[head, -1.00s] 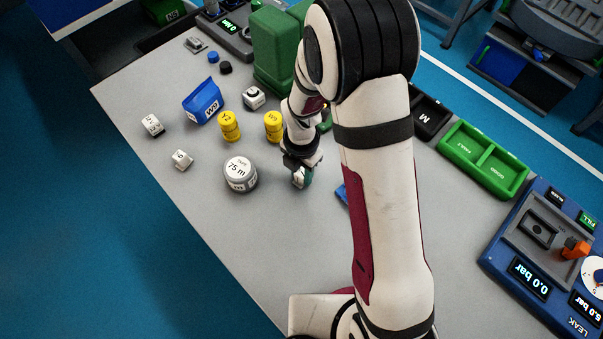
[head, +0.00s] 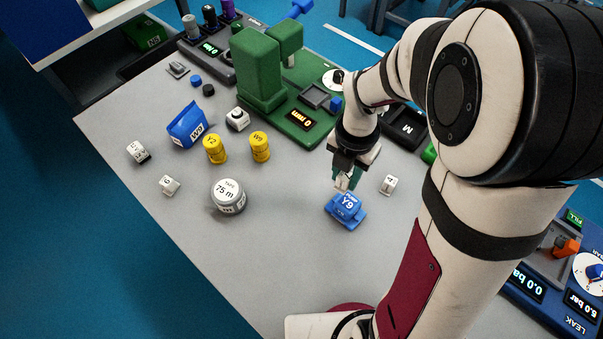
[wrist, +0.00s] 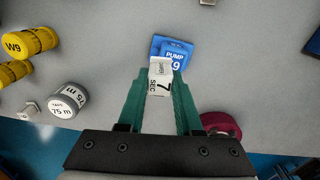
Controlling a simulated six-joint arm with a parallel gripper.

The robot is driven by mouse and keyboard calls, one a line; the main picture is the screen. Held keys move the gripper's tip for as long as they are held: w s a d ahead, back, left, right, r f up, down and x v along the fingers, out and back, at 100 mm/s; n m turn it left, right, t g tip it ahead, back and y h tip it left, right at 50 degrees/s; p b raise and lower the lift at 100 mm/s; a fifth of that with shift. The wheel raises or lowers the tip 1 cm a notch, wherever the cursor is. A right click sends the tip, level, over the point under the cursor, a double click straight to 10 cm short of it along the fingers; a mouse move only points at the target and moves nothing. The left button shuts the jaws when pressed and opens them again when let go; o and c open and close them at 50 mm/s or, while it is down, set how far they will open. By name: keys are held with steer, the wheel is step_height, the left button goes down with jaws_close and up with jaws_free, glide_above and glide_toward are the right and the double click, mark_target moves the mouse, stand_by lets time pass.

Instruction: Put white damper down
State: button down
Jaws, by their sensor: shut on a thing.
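My gripper (head: 345,180) has teal fingers and is shut on a small white damper (wrist: 160,82). In the wrist view the damper carries the print "7 SEC" and sits between the fingertips. In the head view only a little of the white damper (head: 341,183) shows below the fingers. A blue pump block (head: 345,209) marked Y9 lies on the grey table just below and in front of the fingertips. In the wrist view the damper overlaps the near edge of the blue pump (wrist: 174,48). I cannot tell whether the two touch.
A white block (head: 389,184) stands close right of the gripper. A grey tape tin (head: 228,196), yellow cylinders (head: 260,146), a blue bin (head: 187,126) and small white blocks are to the left. A green machine (head: 262,70) stands behind. Bare table (head: 275,240) lies in front left.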

steer(key=w+a+r+m, duration=0.1)
steer(key=w+a+r, duration=0.15)
steer(key=a, duration=0.45)
steer(key=w+a+r, duration=0.1)
steer(key=a+r, duration=0.3)
steer(key=a, duration=0.3)
glide_above(226, 190)
step_height(226, 190, down, 7)
steer(key=shift+r, duration=0.1)
step_height(226, 190, down, 3)
steer(key=shift+f, duration=0.5)
steer(key=c, duration=0.6)
jaws_free()
steer(key=shift+f, duration=0.15)
